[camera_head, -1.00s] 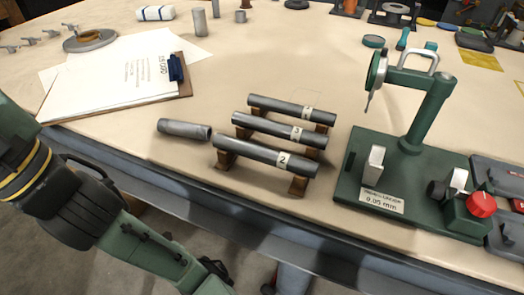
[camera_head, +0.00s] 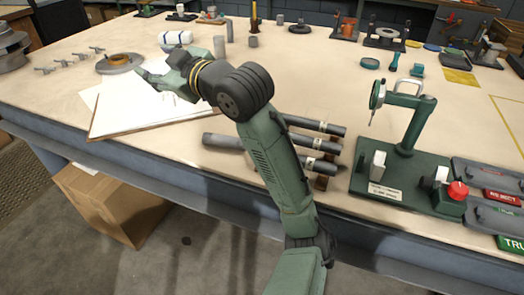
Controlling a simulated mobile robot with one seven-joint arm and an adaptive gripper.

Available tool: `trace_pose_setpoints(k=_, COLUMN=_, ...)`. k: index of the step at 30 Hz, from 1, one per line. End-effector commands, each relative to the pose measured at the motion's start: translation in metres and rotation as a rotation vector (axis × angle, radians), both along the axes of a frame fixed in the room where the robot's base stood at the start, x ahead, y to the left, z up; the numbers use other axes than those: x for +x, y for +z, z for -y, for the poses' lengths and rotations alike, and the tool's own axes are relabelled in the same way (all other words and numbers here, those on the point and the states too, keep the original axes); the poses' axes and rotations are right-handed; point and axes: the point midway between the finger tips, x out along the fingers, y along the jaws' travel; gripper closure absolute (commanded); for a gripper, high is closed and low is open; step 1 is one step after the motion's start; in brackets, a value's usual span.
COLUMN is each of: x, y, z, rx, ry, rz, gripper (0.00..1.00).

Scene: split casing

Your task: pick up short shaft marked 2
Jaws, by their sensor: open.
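The short shaft marked 2 (camera_head: 322,167) is the nearest of three dark grey shafts lying side by side on a brown rack. Its white label shows near its right end, and my arm hides much of the rest. My gripper (camera_head: 152,80) is at the far left end of my arm, above the clipboard papers. It is open, with no shaft in it, well to the left of the rack and apart from it. Its fingers are small and partly unclear.
A green gauge stand (camera_head: 405,190) stands close on the right, with labelled trays beyond. The clipboard papers (camera_head: 115,115) lie at left. The bench's front edge runs below the rack.

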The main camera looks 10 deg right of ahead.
Motion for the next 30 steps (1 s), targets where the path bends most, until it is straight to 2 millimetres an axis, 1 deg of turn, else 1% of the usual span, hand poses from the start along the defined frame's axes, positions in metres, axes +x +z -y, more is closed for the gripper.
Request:
trace_pose_setpoints(k=1, x=0.000, y=-0.004, z=0.025, rx=-0.054, ry=-0.024, rz=-0.035, gripper=0.50)
trace_pose_setpoints(k=5, x=-0.008, y=-0.025, z=0.073, rx=-0.181, ry=-0.045, rz=-0.138, gripper=0.50)
trace_pose_setpoints(k=6, x=-0.013, y=-0.032, z=0.089, rx=-0.218, ry=-0.053, rz=-0.176, gripper=0.50)
trace_pose_setpoints(k=8, x=-0.022, y=-0.042, z=0.115, rx=-0.277, ry=-0.063, rz=-0.237, gripper=0.50)
trace_pose_setpoints(k=9, x=-0.031, y=-0.049, z=0.134, rx=-0.316, ry=-0.068, rz=-0.281, gripper=0.50)
trace_pose_setpoints(k=11, x=-0.047, y=-0.060, z=0.164, rx=-0.371, ry=-0.078, rz=-0.357, gripper=0.50)
trace_pose_setpoints(k=12, x=-0.060, y=-0.068, z=0.184, rx=-0.407, ry=-0.082, rz=-0.411, gripper=0.50)
trace_pose_setpoints(k=14, x=-0.081, y=-0.078, z=0.212, rx=-0.453, ry=-0.083, rz=-0.494, gripper=0.50)
trace_pose_setpoints(k=15, x=-0.096, y=-0.083, z=0.229, rx=-0.478, ry=-0.082, rz=-0.544, gripper=0.50)
trace_pose_setpoints(k=18, x=-0.131, y=-0.094, z=0.261, rx=-0.518, ry=-0.074, rz=-0.655, gripper=0.50)
trace_pose_setpoints(k=21, x=-0.155, y=-0.100, z=0.280, rx=-0.538, ry=-0.064, rz=-0.726, gripper=0.50)
trace_pose_setpoints(k=24, x=-0.167, y=-0.105, z=0.287, rx=-0.544, ry=-0.055, rz=-0.763, gripper=0.50)
trace_pose_setpoints(k=26, x=-0.167, y=-0.109, z=0.287, rx=-0.545, ry=-0.052, rz=-0.770, gripper=0.50)
trace_pose_setpoints(k=30, x=-0.158, y=-0.128, z=0.281, rx=-0.545, ry=-0.050, rz=-0.770, gripper=0.50)
